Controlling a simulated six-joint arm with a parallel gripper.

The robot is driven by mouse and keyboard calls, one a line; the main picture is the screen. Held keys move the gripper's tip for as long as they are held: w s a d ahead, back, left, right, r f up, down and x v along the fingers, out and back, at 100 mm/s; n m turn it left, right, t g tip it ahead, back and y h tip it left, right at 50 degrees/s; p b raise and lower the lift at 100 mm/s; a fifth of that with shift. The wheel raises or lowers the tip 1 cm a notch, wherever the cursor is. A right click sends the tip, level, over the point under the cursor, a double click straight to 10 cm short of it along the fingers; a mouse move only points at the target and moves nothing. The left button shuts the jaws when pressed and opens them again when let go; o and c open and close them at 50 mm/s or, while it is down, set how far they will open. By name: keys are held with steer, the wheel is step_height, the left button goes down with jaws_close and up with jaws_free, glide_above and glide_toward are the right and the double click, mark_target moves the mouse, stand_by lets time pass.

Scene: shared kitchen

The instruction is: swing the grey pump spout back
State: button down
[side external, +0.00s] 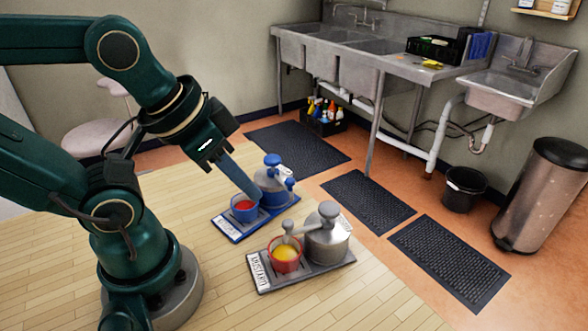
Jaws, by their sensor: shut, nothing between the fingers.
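The grey pump (327,244) stands on a grey tray (322,276) labelled MUSTARD, at the front of the wooden table. Its grey spout (306,229) points left, with its end over a red cup (284,265) holding something yellow. My gripper (254,196) is shut and empty, slanting down to the right. Its tips are at the blue pump station, behind and left of the grey pump. I cannot tell whether they touch anything there. The blue pump's (272,186) left side is partly hidden by my gripper.
A blue cup (243,214) with red contents sits on a blue tray (234,231) just below my gripper tips. The wooden table (200,275) is clear at the front. Floor mats (365,202), metal sinks (365,50), a black bucket (464,189) and a bin (540,195) stand beyond.

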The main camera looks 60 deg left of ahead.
steer(key=c, duration=1.5)
jaws_free()
steer(key=shift+c, duration=0.2)
steer(key=o, duration=0.8)
steer(key=shift+r, duration=0.25)
steer(key=m+g, duration=0.4)
steer(key=g, duration=0.1)
glide_above(288, 222)
steer(key=shift+s+a+f, duration=0.1)
steer(key=shift+a+f, duration=0.05)
steer(key=shift+f, duration=0.15)
steer(key=shift+f+g, duration=0.3)
steer(key=shift+f, duration=2.9)
jaws_close()
